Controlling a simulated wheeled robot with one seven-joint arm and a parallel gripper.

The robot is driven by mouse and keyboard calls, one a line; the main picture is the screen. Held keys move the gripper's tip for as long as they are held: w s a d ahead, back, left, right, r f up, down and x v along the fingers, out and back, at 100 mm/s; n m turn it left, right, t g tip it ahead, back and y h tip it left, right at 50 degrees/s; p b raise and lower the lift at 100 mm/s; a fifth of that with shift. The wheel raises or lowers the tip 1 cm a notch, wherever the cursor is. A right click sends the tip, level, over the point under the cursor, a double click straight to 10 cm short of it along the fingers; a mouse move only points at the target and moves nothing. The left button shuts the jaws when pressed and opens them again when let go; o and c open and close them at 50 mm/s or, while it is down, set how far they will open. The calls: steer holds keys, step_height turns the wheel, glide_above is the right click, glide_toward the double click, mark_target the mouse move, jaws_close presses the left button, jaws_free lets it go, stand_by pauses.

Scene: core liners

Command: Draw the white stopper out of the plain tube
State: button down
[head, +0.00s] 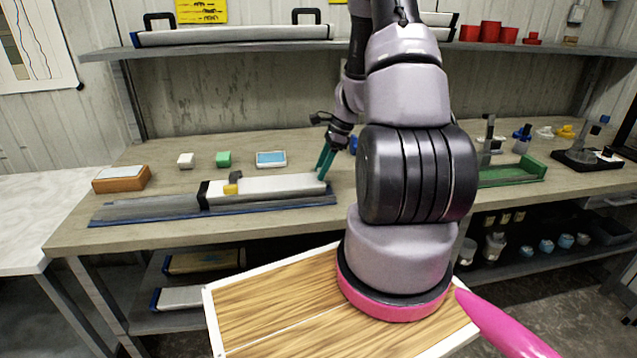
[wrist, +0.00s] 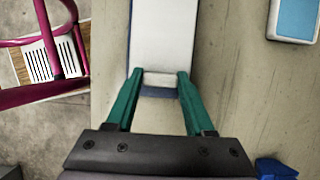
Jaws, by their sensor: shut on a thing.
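A long white tube (head: 270,187) lies in a low blue-edged tray (head: 220,208) on the bench. Its near end also shows in the wrist view (wrist: 163,35). A small white stopper (wrist: 160,79) sits at that end, in line with the tube. I cannot tell how far it is inside. My gripper (head: 325,164) has teal fingers and is at the tube's right end in the head view. In the wrist view my gripper (wrist: 159,77) has one fingertip on each side of the stopper and is shut on it. The stopper is not clear in the head view.
A black band and yellow block (head: 231,188) are at the tube's left part, beside a grey length (head: 150,208). Behind are a blue-topped box (head: 271,159), a green block (head: 223,158) and a white block (head: 186,160). An orange box (head: 121,180) stands left.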

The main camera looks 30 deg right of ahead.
steer(key=shift+s+d, duration=0.25)
steer(key=shift+d, duration=0.55)
steer(key=shift+s+d, duration=0.2)
steer(key=shift+d, duration=0.6)
steer(key=shift+s+d, duration=0.25)
steer(key=shift+d, duration=0.55)
steer(key=shift+r, duration=0.1)
stand_by(0.3)
steer(key=shift+r, duration=2.9)
